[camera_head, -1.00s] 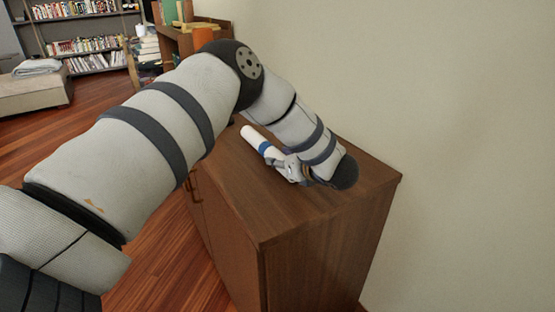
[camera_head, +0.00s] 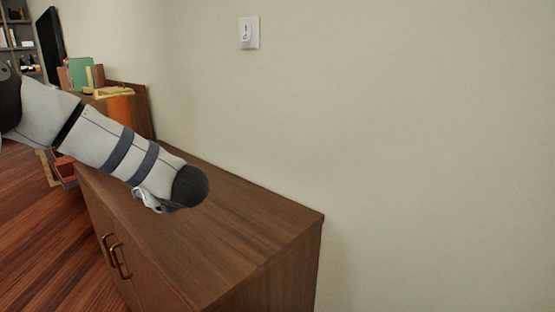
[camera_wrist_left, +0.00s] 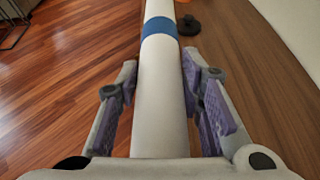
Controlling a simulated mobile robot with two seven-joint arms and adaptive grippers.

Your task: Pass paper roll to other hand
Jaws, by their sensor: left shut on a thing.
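The paper roll (camera_wrist_left: 160,85) is a long white tube with a blue band. In the left wrist view it runs lengthwise between the purple-padded fingers of my left gripper (camera_wrist_left: 160,72), which is shut on it. In the head view my left gripper (camera_head: 147,200) shows only in part below the wrist, over the wooden cabinet top (camera_head: 235,225). The roll is hidden there behind my arm. My right gripper is in neither view.
A small dark round object (camera_wrist_left: 189,25) stands on the cabinet top beyond the fingers. An orange object (camera_head: 120,108) and a green book (camera_head: 80,73) are at the back left. The cabinet top's right part is clear. A wall with a switch (camera_head: 249,33) runs behind.

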